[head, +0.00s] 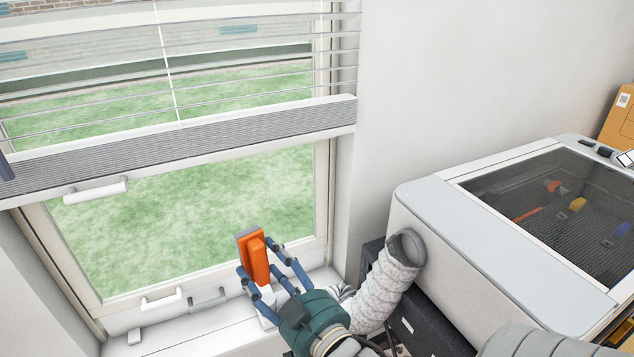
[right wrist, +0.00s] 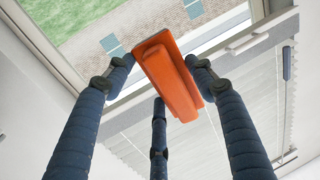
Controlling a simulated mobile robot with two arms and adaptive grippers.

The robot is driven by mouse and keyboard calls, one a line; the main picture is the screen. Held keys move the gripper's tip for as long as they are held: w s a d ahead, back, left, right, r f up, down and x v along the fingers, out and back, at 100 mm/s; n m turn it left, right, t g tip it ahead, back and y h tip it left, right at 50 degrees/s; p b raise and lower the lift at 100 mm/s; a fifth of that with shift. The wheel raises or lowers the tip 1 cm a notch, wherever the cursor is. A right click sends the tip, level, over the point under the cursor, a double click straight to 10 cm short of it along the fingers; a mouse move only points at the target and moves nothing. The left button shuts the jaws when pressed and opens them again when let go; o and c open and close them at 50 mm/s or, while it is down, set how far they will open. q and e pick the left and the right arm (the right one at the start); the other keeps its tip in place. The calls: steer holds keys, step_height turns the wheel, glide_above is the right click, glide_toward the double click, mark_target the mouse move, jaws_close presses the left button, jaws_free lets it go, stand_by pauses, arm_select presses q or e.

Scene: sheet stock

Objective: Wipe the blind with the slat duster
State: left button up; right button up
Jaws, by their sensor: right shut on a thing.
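The blind (head: 150,137) hangs over the upper part of the window, with thin white slats and a thick grey stack above its white bottom rail. It also shows in the right wrist view (right wrist: 237,115), behind the fingers. The slat duster (head: 250,252), an orange block, is held up in front of the lower window pane, below and apart from the blind. My right gripper (head: 262,262) is shut on it, with blue fingers on both sides. The duster fills the middle of the right wrist view (right wrist: 168,78), between the fingertips. My left gripper is not in view.
A white window sill (head: 190,330) runs below, with latch handles (head: 163,299) on the frame. A white machine with a dark glass lid (head: 560,205) stands at the right. A pale ribbed hose (head: 385,285) and a dark box (head: 430,325) sit between it and the window.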

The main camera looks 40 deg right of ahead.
steer(key=w+d+r+m+h+p, duration=0.3)
steer(key=w+d+r+p, duration=0.25)
steer(key=d+r, duration=0.7)
arm_select(q)
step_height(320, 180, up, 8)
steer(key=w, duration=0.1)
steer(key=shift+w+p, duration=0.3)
steer(key=shift+p, duration=0.1)
arm_select(e)
steer(key=w+d+f, duration=0.1)
steer(key=w+d, duration=0.2)
steer(key=w, duration=0.4)
steer(key=shift+w+f+n, duration=0.2)
steer(key=shift+f+n, duration=0.1)
steer(key=shift+w+d, duration=0.1)
steer(key=shift+d, duration=0.05)
